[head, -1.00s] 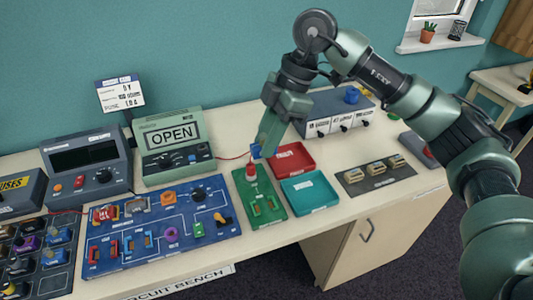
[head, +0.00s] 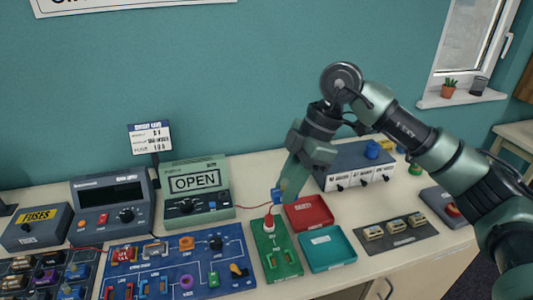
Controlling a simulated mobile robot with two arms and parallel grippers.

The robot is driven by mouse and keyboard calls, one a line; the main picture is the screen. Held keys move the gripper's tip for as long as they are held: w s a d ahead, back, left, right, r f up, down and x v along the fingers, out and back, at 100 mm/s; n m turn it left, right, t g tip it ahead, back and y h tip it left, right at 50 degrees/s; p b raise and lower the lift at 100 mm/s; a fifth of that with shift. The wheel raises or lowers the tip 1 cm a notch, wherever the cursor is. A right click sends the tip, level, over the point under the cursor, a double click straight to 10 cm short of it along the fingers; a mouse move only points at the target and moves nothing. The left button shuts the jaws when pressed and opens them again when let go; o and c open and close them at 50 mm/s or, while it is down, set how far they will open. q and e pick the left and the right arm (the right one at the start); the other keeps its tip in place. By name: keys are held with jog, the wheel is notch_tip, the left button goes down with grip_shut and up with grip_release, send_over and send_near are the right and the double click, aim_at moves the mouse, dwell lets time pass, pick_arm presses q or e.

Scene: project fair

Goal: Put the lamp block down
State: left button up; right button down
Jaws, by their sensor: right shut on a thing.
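My right gripper (head: 287,192) is shut at the left end of the red tray. A small blue block, which looks like the lamp block (head: 277,196), shows at its fingertips, partly hidden by the fingers. The block is just behind the green board (head: 284,262), and I cannot tell whether it touches the bench. A red-and-white knob or lamp (head: 269,223) stands on the far end of that board. My left gripper is not in view.
A red tray (head: 326,219) and a teal tray (head: 346,262) lie right of the green board. The blue circuit board (head: 165,279) lies left. The OPEN display (head: 160,196) and a grey switch box (head: 331,183) stand behind. A red wire (head: 250,207) runs near the gripper.

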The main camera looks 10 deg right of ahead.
jog(key=n+g, duration=0.1)
jog(key=n, duration=0.1)
jog(key=s+n+g, duration=0.1)
jog(key=n, duration=0.2)
jog(key=shift+r, duration=0.15)
jog(key=s+d+m+t+h, duration=0.1)
jog(key=s+m+t+h, duration=0.2)
jog(key=m, duration=1)
jog(key=s+d+r+m+t+h, duration=0.1)
jog(key=s+d+m+t+h, duration=0.1)
jog(key=m, duration=1.1)
jog(key=shift+s+d+m+t+h, duration=0.2)
jog(key=shift+s+m+t+h, duration=0.2)
jog(key=shift+s+t, duration=0.5)
